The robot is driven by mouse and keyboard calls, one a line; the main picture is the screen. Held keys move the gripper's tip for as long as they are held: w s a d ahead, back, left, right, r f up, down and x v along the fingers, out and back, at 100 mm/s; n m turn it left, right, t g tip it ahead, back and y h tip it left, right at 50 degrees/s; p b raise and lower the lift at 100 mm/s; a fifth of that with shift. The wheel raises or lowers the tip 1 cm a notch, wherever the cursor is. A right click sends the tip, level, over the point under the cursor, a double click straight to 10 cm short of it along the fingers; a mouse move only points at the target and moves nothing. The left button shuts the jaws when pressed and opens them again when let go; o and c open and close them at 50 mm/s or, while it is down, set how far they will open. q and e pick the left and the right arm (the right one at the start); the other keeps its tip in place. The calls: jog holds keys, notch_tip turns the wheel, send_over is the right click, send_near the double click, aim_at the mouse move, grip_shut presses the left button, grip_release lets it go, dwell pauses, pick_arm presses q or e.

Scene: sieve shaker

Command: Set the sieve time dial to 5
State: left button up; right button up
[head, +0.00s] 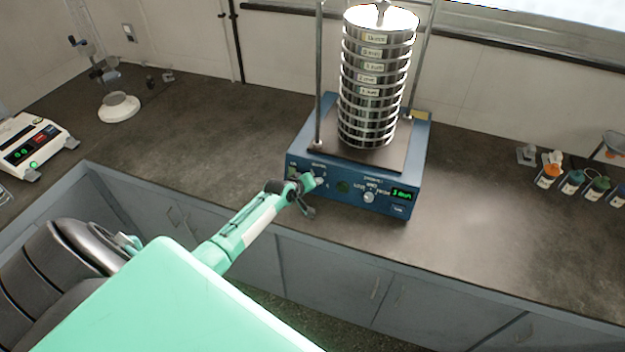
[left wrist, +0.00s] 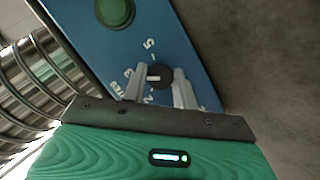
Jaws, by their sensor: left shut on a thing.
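The blue sieve shaker (head: 352,185) stands on the counter with a tall stack of steel sieves on it. In the left wrist view, the time dial (left wrist: 160,76) is a small dark round knob with a white pointer line lying towards the picture's left. Printed marks ring it, including a 5 (left wrist: 149,43) above it in the picture and what looks like a 2 below. My left gripper (left wrist: 160,71) is shut on the dial, one grey finger on each side. In the head view, my left gripper (head: 306,186) covers most of the dial at the panel's left end.
A balance (head: 32,142) stands at the left and small bottles (head: 572,182) at the right. The counter beside the shaker is clear.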

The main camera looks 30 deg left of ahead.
pick_arm(q)
jog(key=m+y+p, duration=0.1)
jog(key=m+p, duration=0.1)
jog(key=m, duration=0.1)
jog(key=shift+d+g, duration=0.15)
jog(key=shift+g, duration=0.25)
jog(key=m+y+p, duration=0.1)
jog(key=m, duration=0.1)
jog(key=shift+m+g+y, duration=0.3)
jog(key=shift+m, duration=0.1)
jog(key=m, duration=0.1)
jog(key=m+y, duration=0.1)
jog(key=shift+d+f+m, duration=0.1)
jog(key=shift+f+m, duration=0.1)
jog(key=shift+m, duration=0.2)
jog(key=shift+m+y+b, duration=0.5)
jog(key=shift+m+y, duration=0.2)
jog(key=shift+m, duration=0.6)
jog(key=o, duration=1)
jog(key=shift+c, duration=0.2)
jog(key=shift+r, duration=0.1)
